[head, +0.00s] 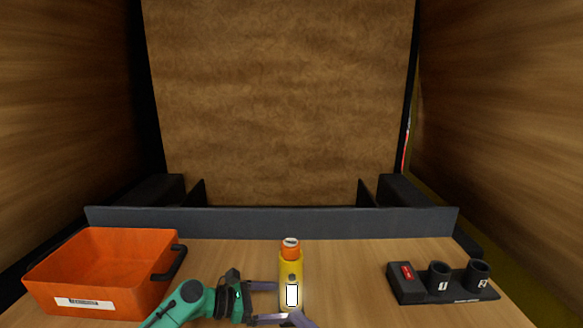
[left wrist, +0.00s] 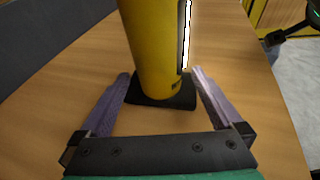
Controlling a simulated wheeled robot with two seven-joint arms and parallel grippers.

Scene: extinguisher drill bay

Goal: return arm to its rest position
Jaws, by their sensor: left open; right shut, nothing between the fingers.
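A yellow cylinder (head: 290,267) with an orange top and a white label strip stands upright on the table, at the middle front in the head view. My left gripper (head: 272,300) comes in from the left with its purple fingers open. In the left wrist view, the cylinder (left wrist: 155,45) and its black base (left wrist: 160,92) appear between the spread fingertips, with gaps at both sides. The cylinder's top is cut off there. My right gripper (left wrist: 273,38) appears as a small dark shape at the upper right of the left wrist view, beyond the table edge. It is outside the head view.
An orange bin (head: 95,262) with a black handle stands at the left. A black holder (head: 445,288) with a red switch and two cups stands at the right. A dark rail (head: 270,221) runs along the back. The wooden table is clear between cylinder and holder.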

